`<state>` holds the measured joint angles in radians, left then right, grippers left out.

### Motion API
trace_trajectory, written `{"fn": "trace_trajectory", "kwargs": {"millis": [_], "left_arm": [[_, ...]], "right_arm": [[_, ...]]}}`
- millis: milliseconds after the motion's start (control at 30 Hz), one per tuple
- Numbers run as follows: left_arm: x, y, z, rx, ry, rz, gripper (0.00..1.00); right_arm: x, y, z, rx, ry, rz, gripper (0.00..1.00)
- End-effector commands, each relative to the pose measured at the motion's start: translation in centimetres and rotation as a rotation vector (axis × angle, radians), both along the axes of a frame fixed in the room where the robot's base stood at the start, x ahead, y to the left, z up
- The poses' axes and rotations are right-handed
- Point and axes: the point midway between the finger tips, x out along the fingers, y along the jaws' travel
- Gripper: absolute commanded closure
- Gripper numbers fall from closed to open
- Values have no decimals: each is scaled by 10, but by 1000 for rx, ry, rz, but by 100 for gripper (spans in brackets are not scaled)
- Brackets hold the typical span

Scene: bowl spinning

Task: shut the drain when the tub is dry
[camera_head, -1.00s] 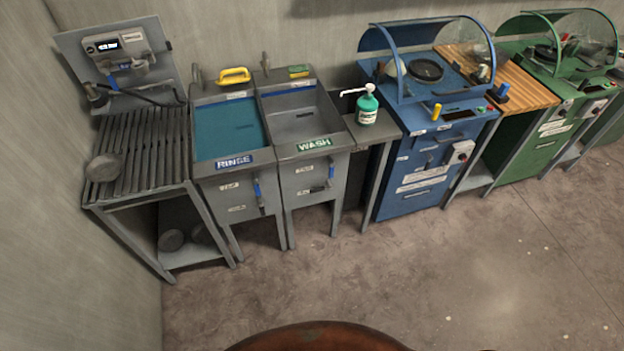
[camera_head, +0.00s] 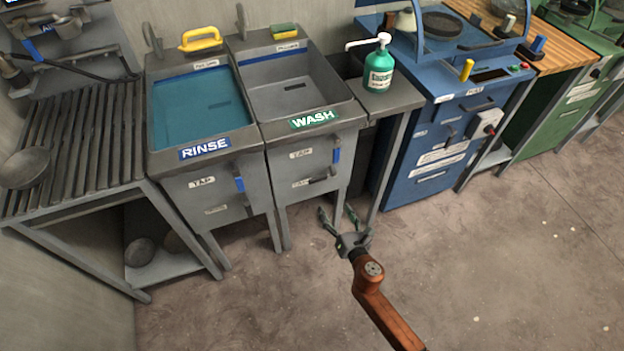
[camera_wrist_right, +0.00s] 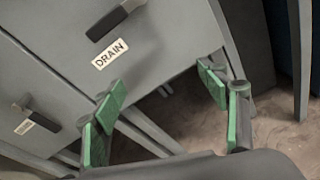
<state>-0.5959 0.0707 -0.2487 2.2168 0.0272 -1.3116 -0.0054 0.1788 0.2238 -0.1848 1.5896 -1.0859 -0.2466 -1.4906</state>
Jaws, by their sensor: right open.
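The grey WASH tub (camera_head: 292,88) shows no clear water; a dark slot lies on its bottom. On its front are a blue-handled tap (camera_head: 337,156) and, lower, a dark drain handle (camera_head: 320,179). In the right wrist view a dark handle (camera_wrist_right: 115,18) sits above a DRAIN label (camera_wrist_right: 110,53). My right gripper (camera_head: 336,212) is open and empty, below and in front of the WASH tub, apart from the handle. Its green-padded fingers (camera_wrist_right: 162,85) show in the wrist view, below the label. My left gripper is out of view.
The RINSE tub (camera_head: 198,108) beside it holds teal water. A slatted rack (camera_head: 78,150) stands at left. A green pump bottle (camera_head: 379,70) stands on a small shelf right of the WASH tub, beside a blue machine (camera_head: 433,150). The floor in front is clear.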

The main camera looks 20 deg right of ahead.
Motion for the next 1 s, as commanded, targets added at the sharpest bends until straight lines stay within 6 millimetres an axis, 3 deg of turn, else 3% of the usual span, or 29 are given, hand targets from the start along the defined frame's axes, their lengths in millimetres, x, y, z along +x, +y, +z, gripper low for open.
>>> {"fn": "trace_trajectory", "kwargs": {"millis": [133, 300, 700, 1000], "left_arm": [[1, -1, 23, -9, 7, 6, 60], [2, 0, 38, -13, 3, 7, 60], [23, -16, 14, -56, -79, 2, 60], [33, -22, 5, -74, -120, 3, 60]], "right_arm": [[17, 20, 44, -226, -128, 53, 33], [25, 29, 72, -331, -191, 67, 33], [81, 31, 73, -335, -193, 68, 33], [100, 31, 74, -334, -191, 66, 33]]}}
